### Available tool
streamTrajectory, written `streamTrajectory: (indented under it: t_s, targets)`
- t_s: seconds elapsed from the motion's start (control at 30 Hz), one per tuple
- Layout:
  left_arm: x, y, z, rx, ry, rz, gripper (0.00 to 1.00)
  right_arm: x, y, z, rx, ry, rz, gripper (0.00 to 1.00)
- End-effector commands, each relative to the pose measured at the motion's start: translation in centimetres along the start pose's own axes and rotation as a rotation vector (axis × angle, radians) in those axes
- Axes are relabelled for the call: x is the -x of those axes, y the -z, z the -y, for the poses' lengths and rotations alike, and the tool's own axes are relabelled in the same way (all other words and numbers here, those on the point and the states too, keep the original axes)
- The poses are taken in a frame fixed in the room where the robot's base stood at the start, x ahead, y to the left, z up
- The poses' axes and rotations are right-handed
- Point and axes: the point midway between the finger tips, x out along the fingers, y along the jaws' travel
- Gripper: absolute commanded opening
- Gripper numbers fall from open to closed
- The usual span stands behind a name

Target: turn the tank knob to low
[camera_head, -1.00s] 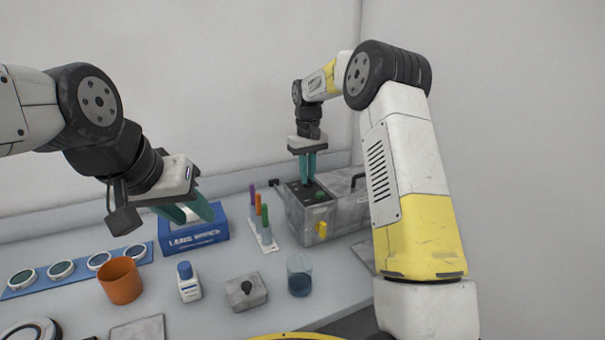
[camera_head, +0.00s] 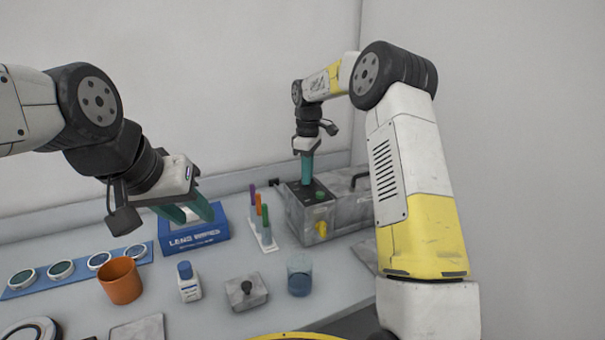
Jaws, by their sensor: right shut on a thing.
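The tank is a grey metal box (camera_head: 344,215) at the back right of the table, with a dark top panel. A green button (camera_head: 320,195) sits on that panel and a yellow part (camera_head: 321,229) is on its front. My right gripper (camera_head: 307,183) points straight down at the panel, its teal fingers seen edge-on. It is shut on the tank knob, which the fingers hide, so its setting cannot be read.
A rack with several coloured pens (camera_head: 262,225) stands left of the tank. In front are an orange cup (camera_head: 121,281), a white bottle (camera_head: 189,282), a grey block with a black knob (camera_head: 246,292) and a glass beaker (camera_head: 299,274). A blue lens tray (camera_head: 78,269) lies left.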

Motion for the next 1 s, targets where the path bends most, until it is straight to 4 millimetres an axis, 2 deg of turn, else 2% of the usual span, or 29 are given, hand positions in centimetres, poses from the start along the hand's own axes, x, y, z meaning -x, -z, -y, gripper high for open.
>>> streamTrajectory:
  t_s: [0.3,0.77,0.8,0.9,1.0]
  targets:
    - [0.00,0.00,0.00,0.000,0.000,0.000,0.36,0.11,-0.03,-0.09,0.101,-0.002,-0.001,0.00]
    - [0.00,0.00,0.00,0.000,0.000,0.000,0.36,0.13,-0.01,-0.10,0.115,-0.003,-0.002,0.00]
    - [0.00,0.00,0.00,0.000,0.000,0.000,0.36,0.13,-0.01,-0.10,0.115,-0.003,-0.002,0.14]
    - [0.00,0.00,0.00,0.000,0.000,0.000,0.36,0.12,-0.01,-0.09,0.115,-0.003,-0.002,0.33]
    - [0.00,0.00,0.00,0.000,0.000,0.000,0.36,0.08,-0.01,-0.07,0.115,-0.002,-0.001,0.34]
